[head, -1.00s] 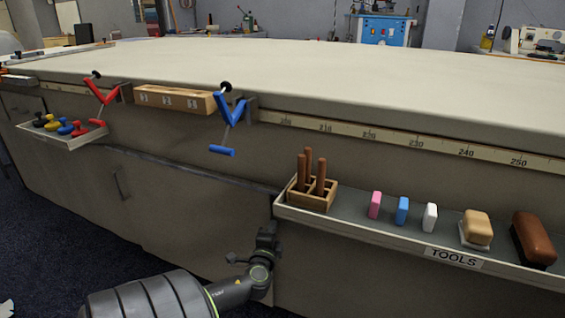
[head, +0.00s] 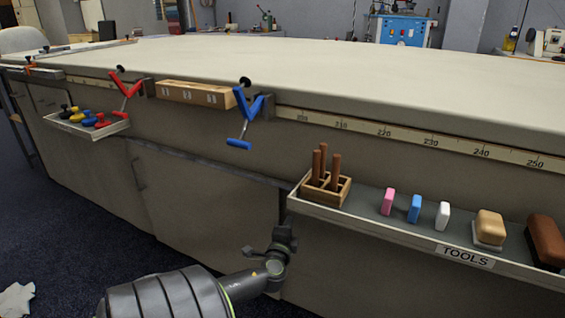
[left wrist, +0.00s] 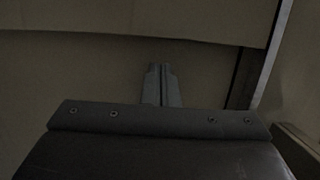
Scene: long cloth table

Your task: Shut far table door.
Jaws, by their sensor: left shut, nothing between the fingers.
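The long table's front has cabinet door panels below its top. One door panel (head: 205,205) has a slim upright handle (head: 138,173) near its left edge and a dark strip along its top. I cannot tell how far it stands open. More panels (head: 50,112) lie farther left. My left gripper (head: 284,236) is in front of the panel's right end, below the tool tray. In the left wrist view its fingers (left wrist: 161,84) are together and empty, facing a beige panel (left wrist: 90,70) with a dark gap to the right; contact cannot be told. My right gripper is out of view.
A tool tray (head: 370,222) juts from the table front at right, above my left gripper. A smaller tray (head: 85,130) with coloured knobs juts out at left. Red (head: 126,90) and blue clamps (head: 247,112) hang from the edge.

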